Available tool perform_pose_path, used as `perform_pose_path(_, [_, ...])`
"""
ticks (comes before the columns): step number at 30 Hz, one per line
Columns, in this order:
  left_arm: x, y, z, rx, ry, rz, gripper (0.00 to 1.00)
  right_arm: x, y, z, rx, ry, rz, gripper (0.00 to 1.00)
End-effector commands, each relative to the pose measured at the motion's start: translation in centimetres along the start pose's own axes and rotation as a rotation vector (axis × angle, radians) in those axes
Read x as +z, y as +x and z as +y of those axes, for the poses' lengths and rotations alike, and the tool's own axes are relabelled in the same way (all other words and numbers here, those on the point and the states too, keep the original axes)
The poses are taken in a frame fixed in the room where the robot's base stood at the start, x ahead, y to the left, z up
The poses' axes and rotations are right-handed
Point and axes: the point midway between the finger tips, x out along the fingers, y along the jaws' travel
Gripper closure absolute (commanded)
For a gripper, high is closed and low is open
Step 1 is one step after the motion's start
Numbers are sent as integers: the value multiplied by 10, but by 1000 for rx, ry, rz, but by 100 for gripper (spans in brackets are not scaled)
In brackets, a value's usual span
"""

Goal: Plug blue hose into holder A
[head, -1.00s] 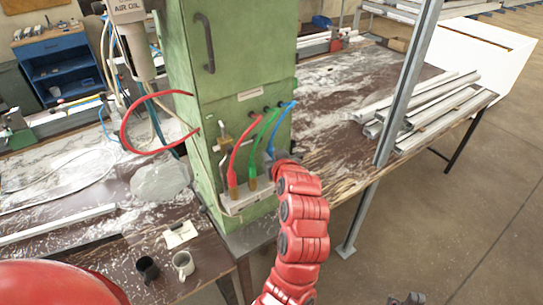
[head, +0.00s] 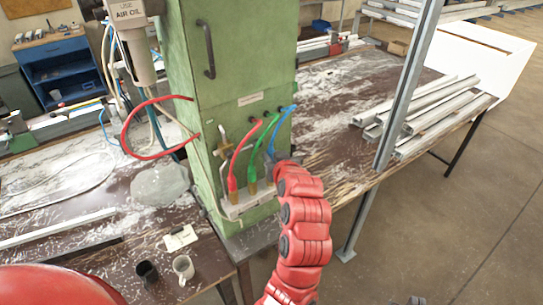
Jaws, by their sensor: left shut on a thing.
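The blue hose (head: 284,115) comes out of the front of the green cabinet and bends down to my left gripper (head: 271,161). My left gripper is shut on the blue hose near its lower end, just right of the green hose. My red wrist hides most of the fingers and the hose tip. A pale holder block (head: 245,203) sits low on the cabinet front. The red hose (head: 236,160) and green hose (head: 260,150) stand in it. Its right end is partly hidden, and I cannot read which place is A. A small grey part at the bottom edge, perhaps my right gripper (head: 410,300), is mostly cut off.
The green cabinet (head: 225,100) stands on the cluttered bench. A steel post (head: 408,90) and stacked metal profiles (head: 440,110) are to the right. Two mugs (head: 183,267) stand at the lower left.

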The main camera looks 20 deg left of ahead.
Motion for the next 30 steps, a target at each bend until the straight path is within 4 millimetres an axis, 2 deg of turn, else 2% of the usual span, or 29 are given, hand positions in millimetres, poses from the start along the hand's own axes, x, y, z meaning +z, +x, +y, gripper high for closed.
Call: perform_pose_path(30, [21,-50,18,1,0,1,100,3,-16,-1,0,0,0,100])
